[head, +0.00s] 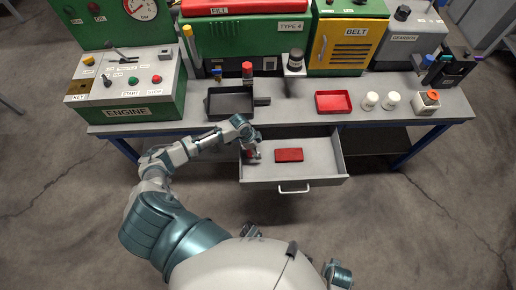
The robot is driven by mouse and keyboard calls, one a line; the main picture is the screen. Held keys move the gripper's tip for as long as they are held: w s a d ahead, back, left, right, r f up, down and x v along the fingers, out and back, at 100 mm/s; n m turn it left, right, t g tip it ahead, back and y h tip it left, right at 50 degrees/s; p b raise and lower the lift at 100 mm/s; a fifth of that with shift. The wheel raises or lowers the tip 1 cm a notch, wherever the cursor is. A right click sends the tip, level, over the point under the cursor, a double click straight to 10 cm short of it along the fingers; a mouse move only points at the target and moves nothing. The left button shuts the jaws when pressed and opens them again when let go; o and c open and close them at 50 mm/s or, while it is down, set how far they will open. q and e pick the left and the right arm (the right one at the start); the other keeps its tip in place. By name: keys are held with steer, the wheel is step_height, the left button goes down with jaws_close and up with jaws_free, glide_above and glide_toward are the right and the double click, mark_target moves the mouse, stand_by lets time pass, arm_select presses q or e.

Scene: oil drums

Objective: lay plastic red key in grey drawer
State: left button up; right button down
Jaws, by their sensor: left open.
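The grey drawer (318,171) is pulled out from under the table, with its handle facing me. My left gripper (253,155) is over the left part of the drawer, low and close to its left wall. It is open. A small red piece (248,154) shows right at its fingers; it may be the plastic red key, but it is too small and too covered to tell, or to say whether it lies on the drawer floor. A dark part (252,232) by my body may be my right gripper; its fingers are not clear.
A flat red box (289,155) lies mid-drawer, with bare floor to its right. On the table (300,113) above stand a black tray (230,102), a red tray (334,102), two white jars (370,101) and the ENGINE panel (128,100).

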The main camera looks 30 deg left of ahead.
arm_select(q)
steer(key=v, duration=0.4)
steer(key=shift+a+r, duration=0.2)
steer(key=shift+a, duration=0.25)
step_height(320, 180, up, 7)
steer(key=s, duration=0.1)
steer(key=shift+a, duration=0.35)
arm_select(e)
steer(key=shift+a, duration=0.1)
arm_select(q)
steer(key=shift+s+a+f, duration=0.1)
steer(key=shift+a, duration=0.1)
arm_select(e)
steer(key=shift+a, duration=0.2)
arm_select(q)
steer(key=shift+d, duration=0.25)
arm_select(e)
steer(key=shift+d, duration=0.2)
